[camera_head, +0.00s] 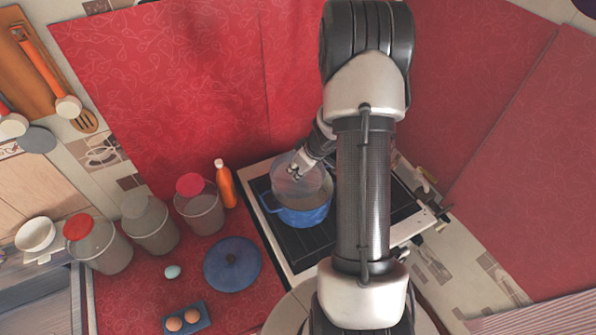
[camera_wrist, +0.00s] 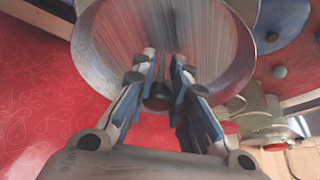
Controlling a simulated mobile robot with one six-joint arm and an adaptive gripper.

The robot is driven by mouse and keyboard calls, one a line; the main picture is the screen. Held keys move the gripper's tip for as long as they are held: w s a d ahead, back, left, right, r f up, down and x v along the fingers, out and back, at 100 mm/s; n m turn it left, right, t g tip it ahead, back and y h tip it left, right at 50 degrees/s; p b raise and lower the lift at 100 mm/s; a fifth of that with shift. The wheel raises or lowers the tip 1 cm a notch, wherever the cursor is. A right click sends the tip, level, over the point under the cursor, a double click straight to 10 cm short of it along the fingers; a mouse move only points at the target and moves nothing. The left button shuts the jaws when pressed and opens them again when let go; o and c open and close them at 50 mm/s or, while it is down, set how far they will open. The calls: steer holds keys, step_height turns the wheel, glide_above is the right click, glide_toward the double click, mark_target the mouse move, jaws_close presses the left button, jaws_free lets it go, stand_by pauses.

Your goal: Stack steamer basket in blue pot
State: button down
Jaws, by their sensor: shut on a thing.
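The blue pot (camera_head: 302,216) stands on the dark stovetop, partly hidden behind my arm. The grey steamer basket (camera_head: 318,182) is at the pot's mouth, overlapping it in the head view; I cannot tell whether it sits inside or hovers just above. My gripper (camera_head: 297,171) is shut on the basket at its left, far side. In the wrist view the basket (camera_wrist: 110,45) shows as a wide, round metallic form, and my gripper's fingertips (camera_wrist: 164,62) overlap its near edge. A dark round knob (camera_wrist: 158,96) shows between the fingers. The exact grip contact is unclear.
Left of the stove (camera_head: 281,241) are an orange bottle (camera_head: 227,187), several lidded canisters (camera_head: 150,226), a blue lid (camera_head: 233,275) and an egg tray (camera_head: 188,320). A red wall (camera_head: 170,90) stands close behind.

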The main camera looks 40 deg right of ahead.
steer(key=shift+f, duration=0.15)
steer(key=shift+f, duration=0.5)
steer(key=c, duration=1.4)
jaws_free()
